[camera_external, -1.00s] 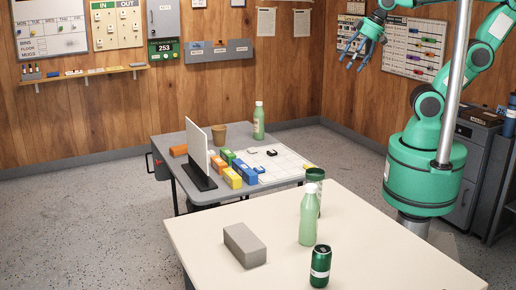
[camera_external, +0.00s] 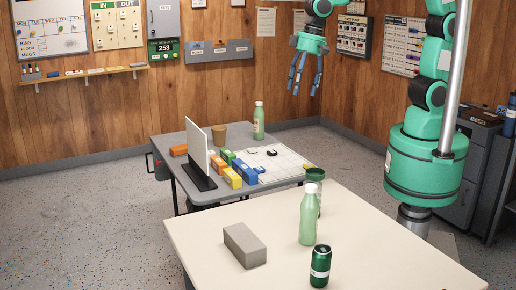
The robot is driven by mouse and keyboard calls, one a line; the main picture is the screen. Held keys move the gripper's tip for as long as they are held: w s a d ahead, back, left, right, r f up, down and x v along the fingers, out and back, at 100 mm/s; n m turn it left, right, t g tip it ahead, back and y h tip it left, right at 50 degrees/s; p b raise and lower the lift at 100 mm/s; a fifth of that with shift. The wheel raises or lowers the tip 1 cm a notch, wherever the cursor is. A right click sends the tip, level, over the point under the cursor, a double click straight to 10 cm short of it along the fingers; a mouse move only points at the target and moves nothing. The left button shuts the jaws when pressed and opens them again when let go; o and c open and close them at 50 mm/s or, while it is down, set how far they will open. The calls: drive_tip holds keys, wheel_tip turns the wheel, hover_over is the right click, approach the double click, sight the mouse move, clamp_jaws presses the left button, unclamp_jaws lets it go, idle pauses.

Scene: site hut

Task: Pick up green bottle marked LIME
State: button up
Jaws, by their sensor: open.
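Two green bottles with white caps are in view. One green bottle (camera_external: 307,220) stands upright on the near cream table, in front of a dark green cup (camera_external: 318,182) that it partly hides. The other green bottle (camera_external: 259,122) stands upright at the back right of the grey table, with a pale label. No lettering is readable on either, so I cannot tell which is marked LIME. My gripper (camera_external: 298,88) hangs fingers down in the air, open and empty, above and to the right of the far bottle, apart from it.
A green can (camera_external: 320,266) and a grey block (camera_external: 244,245) are on the cream table (camera_external: 385,250). The grey table (camera_external: 178,140) holds an upright white panel (camera_external: 197,148), a brown cup (camera_external: 218,135), coloured blocks and a white sheet. A metal pole (camera_external: 456,80) stands before my arm.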

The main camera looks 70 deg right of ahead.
drive_tip(key=s+a+f+g+p, duration=0.1)
drive_tip(key=a+f, duration=0.4)
drive_tip(key=a, duration=0.3)
drive_tip(key=s+a+f+p, duration=0.1)
drive_tip(key=a+f, duration=0.3)
drive_tip(key=a, duration=0.4)
drive_tip(key=g+h+p, duration=0.1)
hover_over(309, 200)
drive_tip(key=d, duration=0.2)
wheel_tip(309, 200, down, 11)
drive_tip(key=shift+w+d+f, duration=0.1)
drive_tip(key=shift+w+d, duration=0.05)
drive_tip(key=shift+f, duration=0.1)
wheel_tip(309, 200, down, 7)
drive_tip(key=shift+f+b, duration=0.1)
drive_tip(key=shift+b, duration=0.4)
drive_tip(key=shift+f, duration=0.6)
drive_tip(key=shift+f+b, duration=0.75)
drive_tip(key=shift+f, duration=1.9)
